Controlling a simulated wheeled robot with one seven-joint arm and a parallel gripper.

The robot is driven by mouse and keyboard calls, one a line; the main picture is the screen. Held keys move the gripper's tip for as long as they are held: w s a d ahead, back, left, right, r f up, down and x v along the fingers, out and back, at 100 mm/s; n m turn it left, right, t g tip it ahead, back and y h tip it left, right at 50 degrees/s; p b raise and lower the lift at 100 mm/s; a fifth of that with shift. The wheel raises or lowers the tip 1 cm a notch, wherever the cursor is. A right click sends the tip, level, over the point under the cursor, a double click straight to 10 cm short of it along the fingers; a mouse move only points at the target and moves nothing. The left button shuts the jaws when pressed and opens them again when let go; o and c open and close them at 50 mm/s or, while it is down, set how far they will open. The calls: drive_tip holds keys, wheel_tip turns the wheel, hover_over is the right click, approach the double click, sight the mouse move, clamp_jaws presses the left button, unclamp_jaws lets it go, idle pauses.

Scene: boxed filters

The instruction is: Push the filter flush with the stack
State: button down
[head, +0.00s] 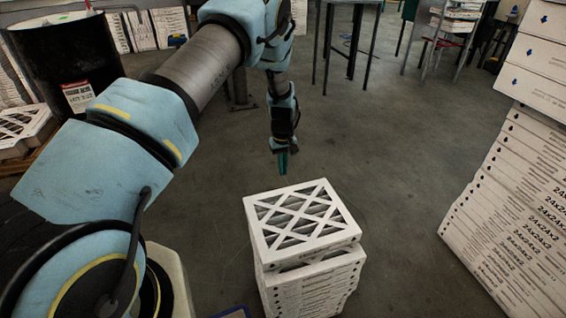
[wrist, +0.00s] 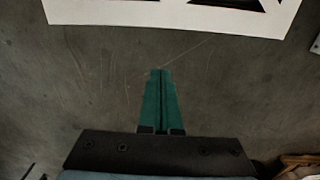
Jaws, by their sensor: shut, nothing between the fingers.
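The top filter (head: 302,221) is a white-framed box with a diamond lattice face. It lies flat on a stack (head: 312,287) of white filters and sits out of line with it, shifted toward the back left, with part of the filter below showing along its front edge. My gripper (head: 282,171) points down just beyond the far edge of the top filter, apart from it. Its green fingers are together and empty. In the wrist view the gripper (wrist: 161,72) hangs over bare floor, and the edge of the top filter (wrist: 175,14) crosses the top of the picture.
A tall leaning stack of boxed filters (head: 520,190) stands at the right. A black drum (head: 70,60) and more filters (head: 22,128) are at the left. Tables and a chair (head: 440,35) stand at the back. The concrete floor (head: 395,140) between is clear.

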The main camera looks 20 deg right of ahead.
sight(290, 193)
drive_tip(key=s+f+p, duration=0.1)
drive_tip(key=s+f, duration=0.3)
drive_tip(key=shift+a+f, duration=0.25)
drive_tip(key=shift+f, duration=0.1)
drive_tip(key=s, duration=0.3)
drive_tip(key=s+p, duration=0.1)
drive_tip(key=shift+s+a, duration=0.25)
drive_tip(key=shift+a, duration=0.1)
